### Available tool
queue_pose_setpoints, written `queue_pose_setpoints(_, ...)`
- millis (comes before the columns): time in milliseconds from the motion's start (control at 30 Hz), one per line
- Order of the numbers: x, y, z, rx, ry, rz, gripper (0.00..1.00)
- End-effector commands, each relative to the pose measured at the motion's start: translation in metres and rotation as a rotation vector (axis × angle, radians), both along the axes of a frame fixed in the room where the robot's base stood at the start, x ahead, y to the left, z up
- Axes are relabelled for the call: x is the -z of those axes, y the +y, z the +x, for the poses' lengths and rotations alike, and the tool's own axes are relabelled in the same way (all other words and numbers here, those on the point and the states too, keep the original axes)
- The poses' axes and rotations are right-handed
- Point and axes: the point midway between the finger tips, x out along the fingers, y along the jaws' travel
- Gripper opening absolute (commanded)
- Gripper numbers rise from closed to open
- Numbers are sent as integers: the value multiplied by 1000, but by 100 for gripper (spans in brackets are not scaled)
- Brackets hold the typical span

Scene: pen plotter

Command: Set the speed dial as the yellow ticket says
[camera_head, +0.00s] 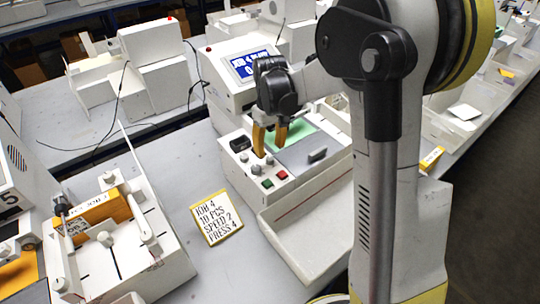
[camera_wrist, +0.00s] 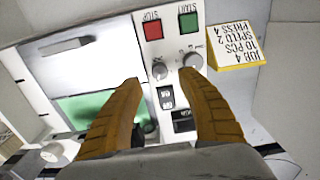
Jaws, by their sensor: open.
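The yellow ticket (camera_head: 216,218) stands on the table left of the plotter and reads JOB 4, 10 PCS, SPEED 2, PRESS 4. It also shows upside down in the wrist view (camera_wrist: 238,46). The plotter's control panel carries a larger grey knob (camera_wrist: 193,61) and a smaller knob (camera_wrist: 159,70). Their markings are too small to read, so I cannot tell which is the speed dial or its setting. My gripper (camera_wrist: 162,76) is open and empty above the panel, also in the head view (camera_head: 265,153). The smaller knob shows between its fingertips; the larger is by the right fingertip.
A red STOP button (camera_wrist: 152,27) and green START button (camera_wrist: 188,22) sit beside the knobs. A black switch (camera_wrist: 183,120) lies nearer the wrist. The plotter's blue screen (camera_head: 250,66) stands behind, partly hidden by my arm. A white tray (camera_head: 305,240) fronts the plotter.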

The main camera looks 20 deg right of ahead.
Motion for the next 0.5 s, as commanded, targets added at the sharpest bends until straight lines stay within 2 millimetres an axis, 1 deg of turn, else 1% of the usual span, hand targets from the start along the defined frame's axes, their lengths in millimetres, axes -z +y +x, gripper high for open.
queue_pose_setpoints(33,-8,0,-1,0,0,0,46)
queue_pose_setpoints(100,-16,-1,0,1,0,0,46)
queue_pose_setpoints(200,-25,-1,0,1,0,-1,46)
queue_pose_setpoints(333,-30,-1,0,1,0,-1,46)
queue_pose_setpoints(500,-30,-1,0,1,0,-1,46)
